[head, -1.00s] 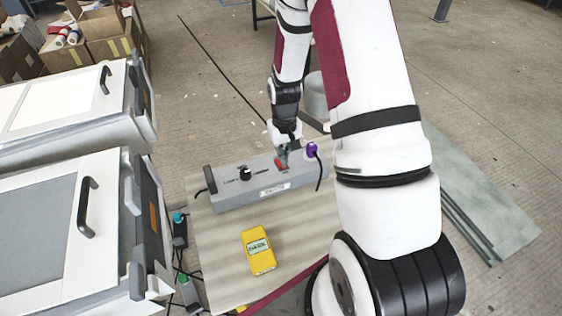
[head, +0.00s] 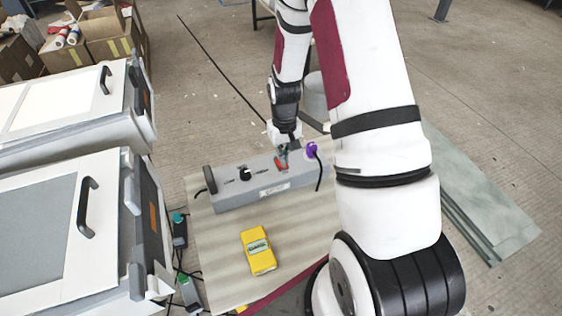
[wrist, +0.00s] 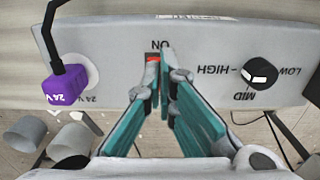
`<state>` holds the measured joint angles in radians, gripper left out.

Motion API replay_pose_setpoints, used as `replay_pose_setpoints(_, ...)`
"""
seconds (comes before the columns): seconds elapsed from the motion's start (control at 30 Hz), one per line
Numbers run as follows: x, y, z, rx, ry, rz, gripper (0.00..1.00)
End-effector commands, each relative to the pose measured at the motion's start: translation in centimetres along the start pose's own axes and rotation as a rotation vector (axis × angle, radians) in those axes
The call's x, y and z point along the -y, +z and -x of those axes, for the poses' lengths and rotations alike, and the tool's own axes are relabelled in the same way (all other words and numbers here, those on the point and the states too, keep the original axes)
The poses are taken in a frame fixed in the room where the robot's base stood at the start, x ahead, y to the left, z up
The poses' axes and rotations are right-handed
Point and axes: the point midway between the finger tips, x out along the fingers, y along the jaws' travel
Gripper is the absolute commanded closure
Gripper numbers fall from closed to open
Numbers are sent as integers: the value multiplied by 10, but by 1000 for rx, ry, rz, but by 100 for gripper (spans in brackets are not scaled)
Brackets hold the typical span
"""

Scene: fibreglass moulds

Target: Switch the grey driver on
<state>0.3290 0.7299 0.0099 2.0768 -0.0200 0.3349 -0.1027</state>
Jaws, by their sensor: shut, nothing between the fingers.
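The grey driver (head: 232,195) is a long grey box lying on the striped board; it also fills the top of the wrist view (wrist: 200,85). Its red switch (head: 281,163) is near the right part of its top; in the wrist view a bit of red (wrist: 152,60) shows at the fingertips, beside the word ON. How the switch is set is mostly hidden by the fingers. A black knob (wrist: 260,73) is marked LOW, MID and HIGH. My gripper (wrist: 160,68) is shut and empty, its tips at the switch; contact cannot be told.
A purple 24 V plug (wrist: 66,86) with a black cable sits in the driver beside my fingers. A yellow meter (head: 259,250) lies on the board (head: 215,255) in front. White-lidded cases (head: 60,235) stand at the left.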

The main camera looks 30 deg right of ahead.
Motion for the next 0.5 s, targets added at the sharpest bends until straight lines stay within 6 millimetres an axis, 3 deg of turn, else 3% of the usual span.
replay_pose_setpoints(0.5, 0, 0, -7, 1, 0, 0, 100)
